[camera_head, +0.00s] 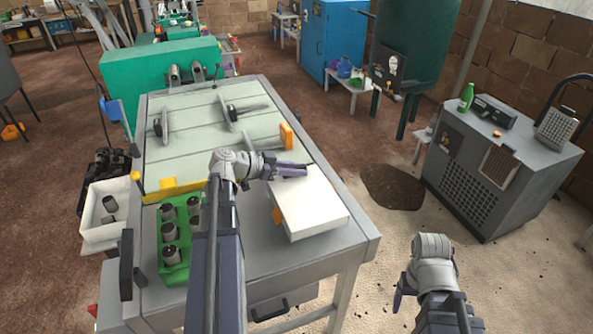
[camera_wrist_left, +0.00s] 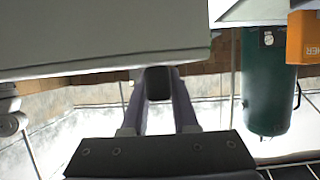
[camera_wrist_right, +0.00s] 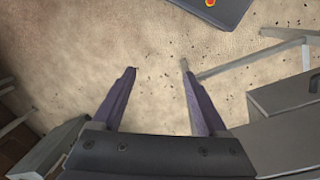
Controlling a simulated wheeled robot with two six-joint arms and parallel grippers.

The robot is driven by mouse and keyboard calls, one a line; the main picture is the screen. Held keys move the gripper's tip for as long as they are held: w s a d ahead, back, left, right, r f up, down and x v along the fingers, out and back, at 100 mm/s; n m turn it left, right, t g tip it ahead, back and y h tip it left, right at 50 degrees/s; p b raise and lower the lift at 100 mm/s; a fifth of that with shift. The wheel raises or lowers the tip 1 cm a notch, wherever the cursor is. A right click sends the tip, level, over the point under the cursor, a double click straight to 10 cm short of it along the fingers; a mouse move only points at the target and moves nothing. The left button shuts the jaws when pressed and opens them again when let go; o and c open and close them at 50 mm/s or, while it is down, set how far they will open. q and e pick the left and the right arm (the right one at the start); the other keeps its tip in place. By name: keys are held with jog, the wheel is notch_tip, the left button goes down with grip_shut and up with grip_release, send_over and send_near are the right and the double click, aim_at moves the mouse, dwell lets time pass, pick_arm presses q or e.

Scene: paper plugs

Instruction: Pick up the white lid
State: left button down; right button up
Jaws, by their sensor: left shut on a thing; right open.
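The white lid (camera_head: 312,207) is a flat white panel at the right side of the grey table. In the left wrist view, its pale surface (camera_wrist_left: 90,35) fills the upper left. My left gripper (camera_head: 293,169) is at the lid's far edge. In the left wrist view its fingers (camera_wrist_left: 158,85) are closed around a small dark block at the edge of the pale surface, which looks like a handle. Whether the lid is lifted cannot be told. My right gripper (camera_head: 399,292) is off the table's right side. In the right wrist view (camera_wrist_right: 157,68) it is open and empty above the floor.
A green holder (camera_head: 174,262) with several metal cylinders stands at the table's left. A white bin (camera_head: 95,232) with cylinders is beside the table. An orange box (camera_head: 287,135) stands behind the lid. A grey machine (camera_head: 500,170) stands right, with open floor between.

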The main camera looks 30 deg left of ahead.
pick_arm(q)
notch_tip(320, 180, up, 8)
jog(key=p, duration=0.6)
jog(key=shift+f+p, duration=0.1)
jog(key=shift+p, duration=0.25)
jog(key=shift+f, duration=0.1)
